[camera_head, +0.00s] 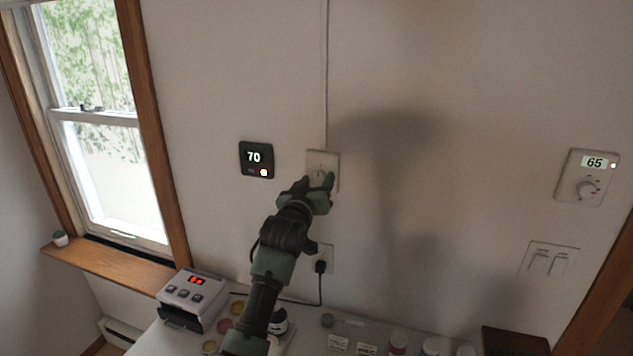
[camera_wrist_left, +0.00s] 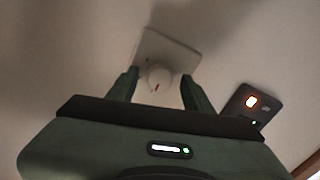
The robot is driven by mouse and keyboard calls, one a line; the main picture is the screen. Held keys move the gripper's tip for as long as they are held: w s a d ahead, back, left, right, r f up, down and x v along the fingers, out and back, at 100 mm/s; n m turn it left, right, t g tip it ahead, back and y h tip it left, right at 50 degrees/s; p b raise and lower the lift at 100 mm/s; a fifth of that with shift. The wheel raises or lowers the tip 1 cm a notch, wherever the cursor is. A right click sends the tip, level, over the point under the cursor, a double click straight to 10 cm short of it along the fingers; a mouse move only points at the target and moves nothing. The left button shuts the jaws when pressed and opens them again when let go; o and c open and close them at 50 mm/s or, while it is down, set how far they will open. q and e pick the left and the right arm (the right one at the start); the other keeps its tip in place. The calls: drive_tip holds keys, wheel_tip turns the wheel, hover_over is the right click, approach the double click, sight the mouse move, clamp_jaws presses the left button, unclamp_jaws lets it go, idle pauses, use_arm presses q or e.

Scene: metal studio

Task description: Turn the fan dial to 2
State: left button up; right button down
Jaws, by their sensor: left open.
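The fan dial is a white round knob (camera_wrist_left: 158,77) with a small red mark, on a square off-white wall plate (camera_wrist_left: 170,47). In the head view the plate (camera_head: 324,157) is in the middle of the wall, below a vertical cable cover, and my gripper hides most of the knob. My left gripper (camera_head: 319,181) is at the plate's lower part. In the left wrist view its two open fingers (camera_wrist_left: 161,88) stand on either side of the knob. I cannot tell whether they touch it. Any numbers on the plate are unreadable. My right gripper is not in view.
A black thermostat reading 70 (camera_head: 257,159) is just left of the plate. An outlet with a black plug (camera_head: 321,262) is below. A thermostat reading 65 (camera_head: 587,176) and a switch plate (camera_head: 548,262) are at right. A grey device (camera_head: 192,297) and small jars stand on the counter.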

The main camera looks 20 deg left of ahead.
use_arm(q)
clamp_jaws()
drive_tip(key=shift+m, duration=0.3)
drive_tip(key=m, duration=0.2)
drive_tip(key=shift+f+m, duration=0.1)
drive_tip(key=shift+m, duration=0.3)
drive_tip(key=m, duration=0.2)
drive_tip(key=shift+a+m, duration=0.1)
drive_tip(key=shift+m, duration=0.3)
drive_tip(key=m, duration=0.5)
drive_tip(key=shift+m+t+h, duration=0.3)
drive_tip(key=shift+m, duration=0.1)
